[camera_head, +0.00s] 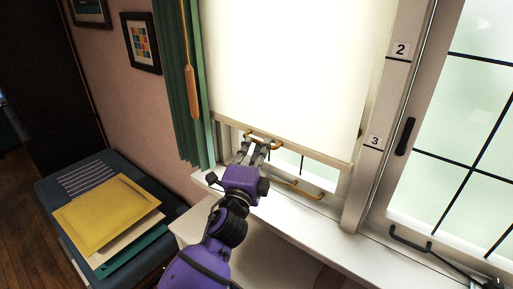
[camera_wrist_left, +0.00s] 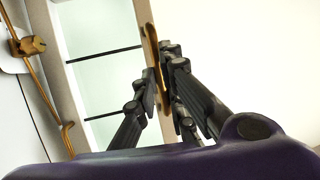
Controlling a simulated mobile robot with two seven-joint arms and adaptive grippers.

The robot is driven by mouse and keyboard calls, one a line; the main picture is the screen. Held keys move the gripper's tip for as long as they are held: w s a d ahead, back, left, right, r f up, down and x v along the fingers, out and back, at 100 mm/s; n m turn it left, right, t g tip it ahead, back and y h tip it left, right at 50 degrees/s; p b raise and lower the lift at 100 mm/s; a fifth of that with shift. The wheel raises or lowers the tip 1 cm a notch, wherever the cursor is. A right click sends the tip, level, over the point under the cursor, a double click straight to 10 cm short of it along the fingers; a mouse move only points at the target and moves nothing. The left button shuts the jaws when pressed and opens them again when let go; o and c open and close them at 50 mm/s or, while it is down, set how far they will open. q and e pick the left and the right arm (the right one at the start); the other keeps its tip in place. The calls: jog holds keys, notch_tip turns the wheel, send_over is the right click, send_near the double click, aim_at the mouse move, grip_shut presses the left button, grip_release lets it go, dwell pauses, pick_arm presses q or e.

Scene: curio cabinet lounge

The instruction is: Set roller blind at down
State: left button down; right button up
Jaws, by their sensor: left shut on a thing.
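The cream roller blind (camera_head: 285,70) hangs over most of the left window, and its bottom bar (camera_head: 318,154) is a little above the sill. A brass pull handle (camera_head: 274,138) is fixed at the bar. My left gripper (camera_head: 260,142) is shut on this handle. In the left wrist view the handle (camera_wrist_left: 150,42) runs between the fingers of my left gripper (camera_wrist_left: 165,75), with the pale blind (camera_wrist_left: 240,50) to the right. Part of the handle is hidden by the fingers. My right gripper is not in view.
Number plates 2 (camera_head: 399,50) and 3 (camera_head: 374,141) sit on the window post. A brass handle (camera_head: 308,189) is at the sill (camera_head: 310,225). A green curtain (camera_head: 183,80) hangs left. Coloured panels (camera_head: 110,215) lie on a dark bench below it.

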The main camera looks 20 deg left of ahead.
pick_arm(q)
notch_tip(320, 180, down, 12)
jog(key=b, duration=0.6)
jog(key=shift+w+a+f, duration=0.2)
jog(key=shift+w+a, duration=0.15)
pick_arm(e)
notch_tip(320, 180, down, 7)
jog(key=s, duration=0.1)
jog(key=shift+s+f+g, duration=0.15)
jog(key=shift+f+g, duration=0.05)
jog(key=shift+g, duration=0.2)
pick_arm(q)
jog(key=c, duration=2.2)
grip_release()
jog(key=shift+o, duration=1.4)
jog(key=shift+w+f, duration=0.15)
jog(key=shift+w, duration=0.1)
jog(key=shift+o, duration=0.4)
jog(key=shift+w+f, duration=0.15)
jog(key=shift+w, duration=0.05)
jog(key=s+f, duration=0.1)
jog(key=s, duration=1.1)
jog(key=shift+d+f, duration=0.4)
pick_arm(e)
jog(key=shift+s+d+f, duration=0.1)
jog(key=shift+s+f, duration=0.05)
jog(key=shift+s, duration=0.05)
